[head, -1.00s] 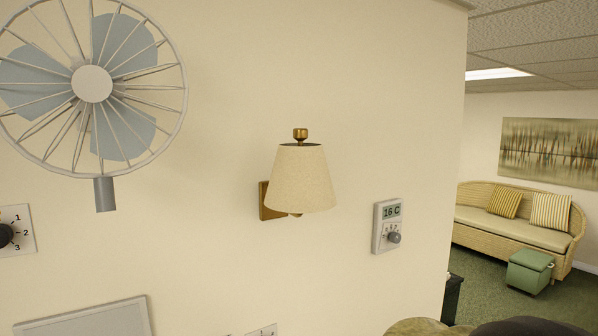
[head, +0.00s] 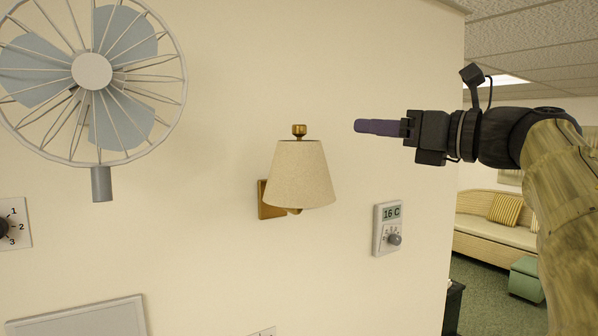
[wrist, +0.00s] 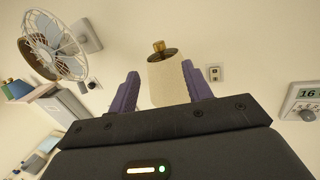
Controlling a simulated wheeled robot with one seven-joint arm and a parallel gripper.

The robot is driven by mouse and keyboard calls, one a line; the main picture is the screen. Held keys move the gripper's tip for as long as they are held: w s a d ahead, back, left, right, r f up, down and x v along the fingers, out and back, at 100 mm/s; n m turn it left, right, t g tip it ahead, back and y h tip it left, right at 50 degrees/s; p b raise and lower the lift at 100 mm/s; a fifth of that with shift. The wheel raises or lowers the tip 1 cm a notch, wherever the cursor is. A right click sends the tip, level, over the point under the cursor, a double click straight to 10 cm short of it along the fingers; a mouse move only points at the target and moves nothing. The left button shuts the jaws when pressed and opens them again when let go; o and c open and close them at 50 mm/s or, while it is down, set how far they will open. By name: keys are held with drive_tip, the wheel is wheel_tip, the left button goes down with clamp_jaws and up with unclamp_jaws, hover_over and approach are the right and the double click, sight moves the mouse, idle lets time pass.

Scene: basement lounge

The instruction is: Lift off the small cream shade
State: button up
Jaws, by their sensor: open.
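The small cream shade (head: 303,175) sits on a brass wall lamp, with a brass knob (head: 299,130) on top and a square brass wall plate (head: 268,199) behind it. My gripper (head: 358,126) is to the right of the shade, at about the height of the knob, with a visible gap between them. In the wrist view, my open gripper (wrist: 158,88) has its purple fingers apart, and the shade (wrist: 166,82) appears between them, farther off. The gripper is empty. The lamp's arm is mostly hidden by the shade.
A wall fan (head: 92,72) is at the upper left, with a dial (head: 12,231) below it. A thermostat (head: 388,229) is on the wall right of the lamp. The wall around the shade is clear. A wicker sofa (head: 500,220) stands beyond the wall's edge.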

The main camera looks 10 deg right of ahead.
drive_tip(key=s+n, duration=0.1)
drive_tip(key=p, duration=0.5)
approach(305, 129)
drive_tip(key=x, duration=0.6)
drive_tip(key=shift+a, duration=0.2)
drive_tip(key=shift+w, duration=0.1)
drive_tip(key=shift+w+a+r+p, duration=0.15)
drive_tip(key=shift+w+a+p, duration=0.2)
drive_tip(key=shift+p, duration=0.3)
drive_tip(key=p+x, duration=0.2)
drive_tip(key=x, duration=0.1)
drive_tip(key=shift+w, duration=0.2)
drive_tip(key=shift+w+a+f, duration=0.25)
drive_tip(key=shift+w, duration=0.15)
drive_tip(key=shift+s+d, duration=0.1)
